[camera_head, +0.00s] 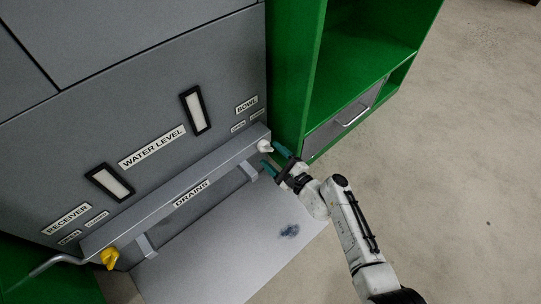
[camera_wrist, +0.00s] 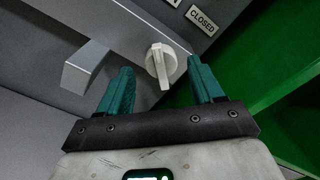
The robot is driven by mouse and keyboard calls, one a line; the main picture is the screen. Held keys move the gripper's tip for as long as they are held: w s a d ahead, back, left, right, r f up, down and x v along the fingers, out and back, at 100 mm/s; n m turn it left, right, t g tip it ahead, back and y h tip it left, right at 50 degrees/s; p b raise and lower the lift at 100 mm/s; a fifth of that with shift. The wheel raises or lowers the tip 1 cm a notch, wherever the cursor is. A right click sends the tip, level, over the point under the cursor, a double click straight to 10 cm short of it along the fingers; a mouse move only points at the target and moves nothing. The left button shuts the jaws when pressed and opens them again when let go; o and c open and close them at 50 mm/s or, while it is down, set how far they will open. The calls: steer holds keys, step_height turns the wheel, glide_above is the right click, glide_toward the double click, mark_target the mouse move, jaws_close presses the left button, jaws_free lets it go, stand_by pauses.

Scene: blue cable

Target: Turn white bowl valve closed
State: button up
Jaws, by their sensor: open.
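The white bowl valve (camera_head: 265,146) is a small white knob at the right end of the grey drains bar, below the BOWL label (camera_head: 246,105). In the wrist view the valve (camera_wrist: 161,65) is a round white knob with a raised handle ridge pointing down, slightly tilted. My gripper (camera_head: 270,157) is open, with its teal fingers close to the valve. In the wrist view my gripper (camera_wrist: 160,88) has one finger on each side of the valve. The valve shows between the fingertips with gaps beside it; I cannot tell how deep it sits between them.
The grey drains bar (camera_head: 170,199) runs along the panel above a grey shelf (camera_head: 215,255). A yellow valve (camera_head: 109,258) sits at its left end. A green cabinet (camera_head: 290,75) stands right of the panel. A CLOSED label (camera_wrist: 203,19) is above the valve. Open floor lies right.

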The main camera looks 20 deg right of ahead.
steer(key=shift+x, duration=0.85)
steer(key=c, duration=1)
